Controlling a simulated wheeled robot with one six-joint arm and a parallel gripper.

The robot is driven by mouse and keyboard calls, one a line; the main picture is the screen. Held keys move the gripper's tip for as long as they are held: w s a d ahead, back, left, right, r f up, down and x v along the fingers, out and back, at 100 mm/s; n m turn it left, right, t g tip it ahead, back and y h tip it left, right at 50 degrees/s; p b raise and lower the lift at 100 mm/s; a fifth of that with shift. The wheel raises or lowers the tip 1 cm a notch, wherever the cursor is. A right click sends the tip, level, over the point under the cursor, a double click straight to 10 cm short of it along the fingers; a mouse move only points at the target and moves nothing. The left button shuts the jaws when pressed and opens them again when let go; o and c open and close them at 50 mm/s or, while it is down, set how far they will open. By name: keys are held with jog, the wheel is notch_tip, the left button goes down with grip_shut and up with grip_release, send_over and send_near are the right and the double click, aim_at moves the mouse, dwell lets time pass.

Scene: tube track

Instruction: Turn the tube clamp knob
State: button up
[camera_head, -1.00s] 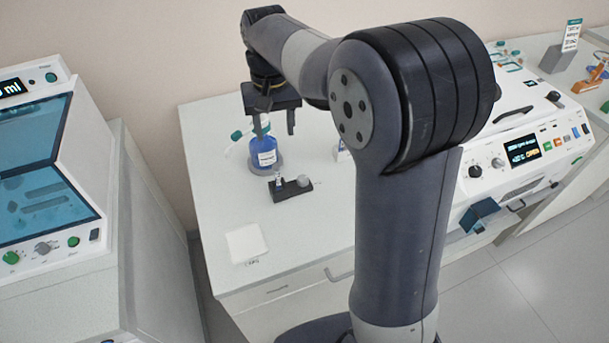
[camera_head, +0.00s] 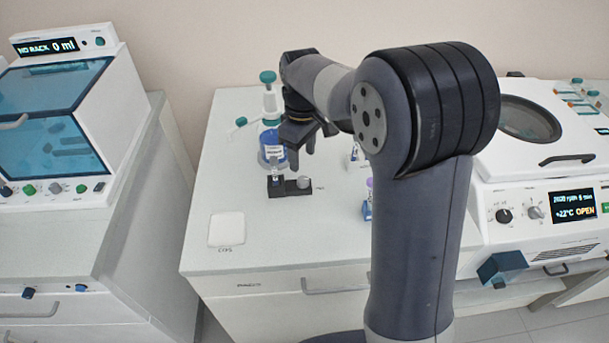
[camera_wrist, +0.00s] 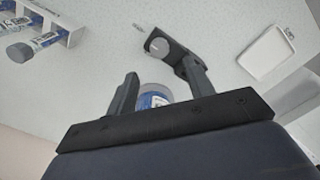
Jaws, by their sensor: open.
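The tube clamp is a small black block (camera_head: 277,187) with a round grey knob (camera_head: 304,182) at its right end, on the white bench in the head view. A small upright tube (camera_head: 274,168) seems to stand at its left end. My gripper (camera_head: 297,150) is open and empty, above and behind the clamp. In the wrist view the knob (camera_wrist: 157,46) lies beyond the fingertips, between their directions, with a gap. The right finger hides part of the clamp's black body (camera_wrist: 171,52). My gripper (camera_wrist: 160,70) touches nothing that I can see.
A rack with tubes (camera_wrist: 40,35) is at the wrist view's upper left. A white pad (camera_head: 227,229) lies front left. Bench between is clear.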

aim_at(303, 179)
notch_tip(303, 179, down, 8)
jog(key=shift+r, duration=0.1)
dwell(0.4)
jog(key=c, duration=1)
jog(key=shift+o, duration=0.2)
